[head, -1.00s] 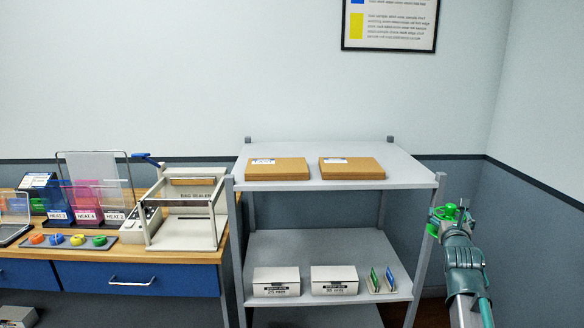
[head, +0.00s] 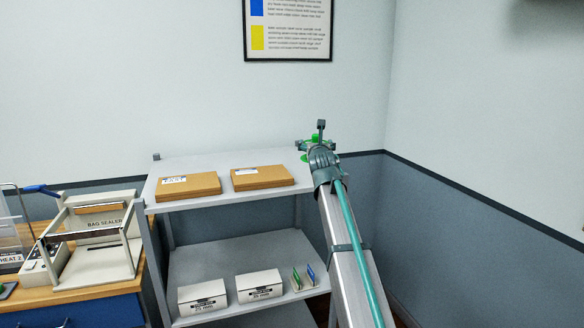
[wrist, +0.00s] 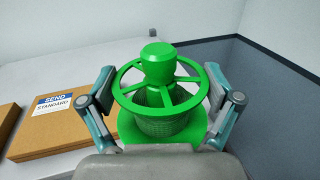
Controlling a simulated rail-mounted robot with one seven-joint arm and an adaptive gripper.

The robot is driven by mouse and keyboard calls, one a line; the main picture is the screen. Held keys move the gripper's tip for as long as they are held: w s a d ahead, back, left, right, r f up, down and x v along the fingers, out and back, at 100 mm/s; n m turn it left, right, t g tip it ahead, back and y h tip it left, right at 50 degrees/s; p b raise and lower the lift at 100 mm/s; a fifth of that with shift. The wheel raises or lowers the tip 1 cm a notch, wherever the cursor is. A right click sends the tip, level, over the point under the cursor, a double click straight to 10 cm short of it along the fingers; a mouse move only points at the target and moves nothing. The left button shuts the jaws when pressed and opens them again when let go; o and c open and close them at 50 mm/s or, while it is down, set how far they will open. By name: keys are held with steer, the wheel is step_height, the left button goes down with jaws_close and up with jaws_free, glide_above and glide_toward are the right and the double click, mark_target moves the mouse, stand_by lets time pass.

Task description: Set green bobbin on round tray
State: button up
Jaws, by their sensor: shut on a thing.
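The green bobbin (wrist: 158,70) is upright between the two fingers of my gripper (wrist: 162,105) in the wrist view, with a spoked upper flange and a wider lower flange. My gripper is shut on it. In the head view my gripper (head: 318,148) is at the right end of the shelf rack's top, and only bits of the green bobbin (head: 304,157) show past the wrist. I cannot tell how high it is above the shelf. No round tray is seen in these frames.
The grey top shelf (head: 205,162) carries two flat brown boxes (head: 188,186), close to the left of my gripper. The lower shelf (head: 210,268) holds white boxes and small upright cards. A bag sealer (head: 95,240) stands on the left bench. A wall corner is at right.

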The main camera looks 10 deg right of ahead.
steer(key=w+f, duration=0.2)
steer(key=w, duration=0.1)
steer(key=w+f+p, duration=0.1)
steer(key=w+f, duration=0.2)
steer(key=w+a+f, duration=0.1)
steer(key=w+f, duration=0.1)
steer(key=w, duration=0.2)
steer(key=shift+f, duration=0.4)
steer(key=shift+f+p, duration=0.4)
steer(key=shift+f, duration=1.35)
steer(key=shift+f, duration=0.1)
steer(key=o, duration=1)
steer(key=shift+c, duration=0.2)
